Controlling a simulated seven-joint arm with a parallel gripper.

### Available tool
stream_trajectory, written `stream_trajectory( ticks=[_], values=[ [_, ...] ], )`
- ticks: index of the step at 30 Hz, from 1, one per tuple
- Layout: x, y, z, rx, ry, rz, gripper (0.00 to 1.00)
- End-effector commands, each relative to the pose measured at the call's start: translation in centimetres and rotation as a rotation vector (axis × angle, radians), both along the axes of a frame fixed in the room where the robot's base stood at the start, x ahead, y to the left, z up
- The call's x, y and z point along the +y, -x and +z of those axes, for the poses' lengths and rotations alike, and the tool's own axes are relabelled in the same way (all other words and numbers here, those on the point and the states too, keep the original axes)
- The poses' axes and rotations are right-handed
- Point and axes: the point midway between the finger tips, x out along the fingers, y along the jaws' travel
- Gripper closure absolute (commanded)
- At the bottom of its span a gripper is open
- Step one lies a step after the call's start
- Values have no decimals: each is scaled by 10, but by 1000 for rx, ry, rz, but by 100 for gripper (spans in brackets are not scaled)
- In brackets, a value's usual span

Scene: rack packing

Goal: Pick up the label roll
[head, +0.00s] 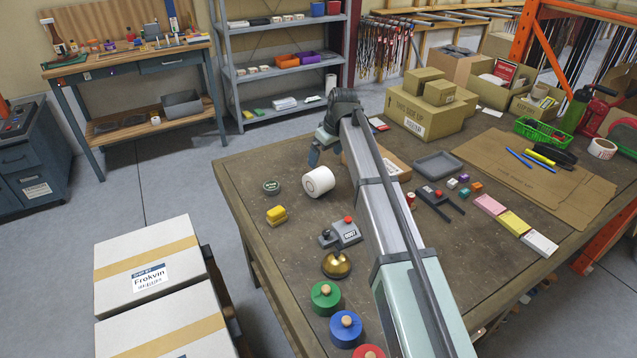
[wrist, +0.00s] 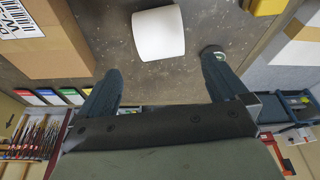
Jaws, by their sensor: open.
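The label roll is a white cylinder (head: 318,182) lying on its side near the far left part of the workbench in the head view. In the wrist view the roll (wrist: 158,33) shows at top centre, beyond the fingertips and roughly between them. My gripper (head: 314,157) is just behind the roll in the head view, pointing down. In the wrist view my gripper (wrist: 160,66) has its two fingers wide apart with nothing between them. No contact with the roll shows.
A dark round tin (head: 271,187) and yellow blocks (head: 277,215) sit left of the roll. A grey device with a red button (head: 341,233) stands in front. Cardboard boxes (head: 425,112) stand at the back. Bare bench lies around the roll.

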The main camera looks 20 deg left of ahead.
Motion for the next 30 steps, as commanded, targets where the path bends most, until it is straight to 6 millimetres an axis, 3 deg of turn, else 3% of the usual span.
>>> stream_trajectory(
  ticks=[12, 25, 30],
  values=[
    [17, -10, -63, 2, 1, 2, 0],
    [22, -14, -86, 1, 0, 0, 0],
    [27, -17, -105, 1, 0, 0, 0]
  ],
)
